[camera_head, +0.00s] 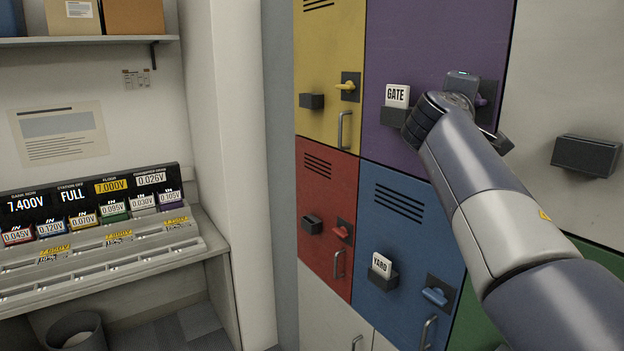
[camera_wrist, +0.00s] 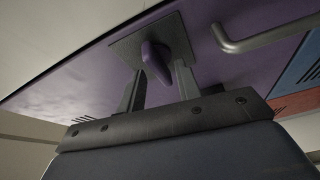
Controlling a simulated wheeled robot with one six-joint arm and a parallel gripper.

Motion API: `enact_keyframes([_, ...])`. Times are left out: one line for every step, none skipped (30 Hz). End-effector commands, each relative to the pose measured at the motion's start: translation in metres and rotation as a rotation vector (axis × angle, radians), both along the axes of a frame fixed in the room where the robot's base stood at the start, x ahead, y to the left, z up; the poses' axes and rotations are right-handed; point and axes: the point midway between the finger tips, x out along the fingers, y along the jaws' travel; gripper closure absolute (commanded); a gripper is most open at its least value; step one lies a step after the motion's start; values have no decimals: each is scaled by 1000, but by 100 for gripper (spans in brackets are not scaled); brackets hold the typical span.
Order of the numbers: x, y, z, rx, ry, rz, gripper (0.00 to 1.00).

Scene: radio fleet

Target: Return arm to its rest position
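My arm (camera_head: 500,220) reaches out from the lower right to the purple locker door (camera_head: 410,40). Its wrist hides much of the latch there. In the wrist view, my gripper (camera_wrist: 160,66) has its two fingers spread on either side of a purple latch knob (camera_wrist: 156,64) on a dark plate (camera_wrist: 125,48). The fingers look open, and I cannot tell whether either touches the knob. A white GATE card (camera_head: 398,95) stands in a dark holder (camera_head: 395,117) on the purple door, left of my wrist.
Around it are yellow (camera_head: 330,60), red (camera_head: 318,190) and blue (camera_head: 385,235) locker doors with latches and protruding handles. A YARD card (camera_head: 382,264) stands in the blue door's holder. A charging counter (camera_head: 100,265) with several battery readouts stands left, with a bin (camera_head: 75,335) below.

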Motion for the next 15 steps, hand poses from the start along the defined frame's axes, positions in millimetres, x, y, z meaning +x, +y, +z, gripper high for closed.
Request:
enact_keyframes([0, 0, -4, 14, -23, 1, 67])
enact_keyframes([0, 0, -4, 24, -37, 1, 67])
enact_keyframes([1, 0, -4, 37, -59, 1, 67])
enact_keyframes([0, 1, -5, 48, -75, 1, 67])
enact_keyframes([0, 0, -4, 59, -91, 1, 67])
enact_keyframes([0, 1, -5, 73, -113, 1, 67])
enact_keyframes([0, 1, -5, 85, -130, 1, 67])
enact_keyframes([0, 1, -5, 96, -147, 1, 67])
enact_keyframes([0, 1, -5, 110, -169, 2, 67])
enact_keyframes([1, 1, -6, 123, -187, 1, 67])
enact_keyframes([1, 1, -6, 136, -205, 1, 67])
enact_keyframes([1, 1, -6, 150, -229, 1, 67])
enact_keyframes([1, 1, -6, 161, -245, 2, 67])
enact_keyframes([1, 1, -6, 172, -261, 1, 67])
enact_keyframes([1, 1, -6, 186, -282, 1, 67])
